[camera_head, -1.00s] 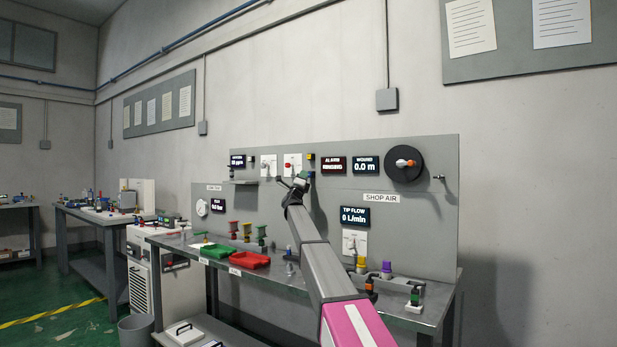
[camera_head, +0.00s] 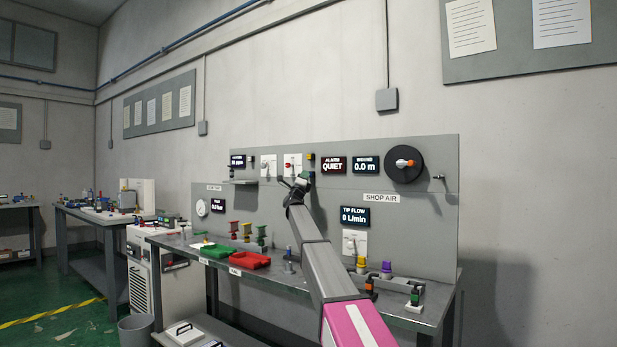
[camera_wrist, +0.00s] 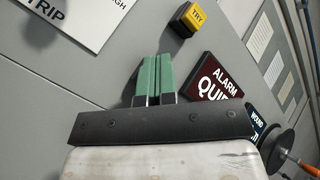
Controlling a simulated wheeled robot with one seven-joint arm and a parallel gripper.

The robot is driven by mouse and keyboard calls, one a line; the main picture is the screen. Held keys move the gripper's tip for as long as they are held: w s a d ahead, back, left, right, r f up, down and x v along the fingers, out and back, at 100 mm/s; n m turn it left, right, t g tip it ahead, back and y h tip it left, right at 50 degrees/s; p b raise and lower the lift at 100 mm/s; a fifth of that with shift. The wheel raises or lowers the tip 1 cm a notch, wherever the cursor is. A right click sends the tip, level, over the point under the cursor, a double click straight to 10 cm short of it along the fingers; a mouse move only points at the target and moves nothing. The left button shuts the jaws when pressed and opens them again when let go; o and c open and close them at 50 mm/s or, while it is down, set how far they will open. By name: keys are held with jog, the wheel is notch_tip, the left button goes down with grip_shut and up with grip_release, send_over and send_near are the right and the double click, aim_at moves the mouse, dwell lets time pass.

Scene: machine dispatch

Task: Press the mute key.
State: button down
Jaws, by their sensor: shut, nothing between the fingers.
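My gripper (camera_head: 300,182) is at the grey upright panel, below and left of the alarm display (camera_head: 334,165), which reads "ALARM QUIET". In the wrist view my gripper's green fingers (camera_wrist: 156,64) are together with nothing between them, pointing at the panel beside the alarm display (camera_wrist: 219,78). No key labelled mute can be made out; the fingers may hide it. A yellow key marked "TRY" (camera_wrist: 187,20) stands clear of the fingertips on a dark base. Whether the fingertips touch anything cannot be told.
A white plate with "TRIP" lettering (camera_wrist: 88,22) is at upper left in the wrist view. The wound display (camera_head: 366,165) and a black reel (camera_head: 404,171) are to the right. Red (camera_head: 249,261) and green (camera_head: 217,251) trays lie on the bench below.

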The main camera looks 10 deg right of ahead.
dwell(0.3)
jog(key=shift+s+a, duration=0.6)
jog(key=shift+s, duration=0.05)
jog(key=s+a, duration=0.1)
jog(key=s, duration=0.1)
jog(key=s+a, duration=0.1)
jog(key=a, duration=0.1)
jog(key=shift+s+a, duration=0.2)
jog(key=shift+s, duration=0.15)
dwell(0.8)
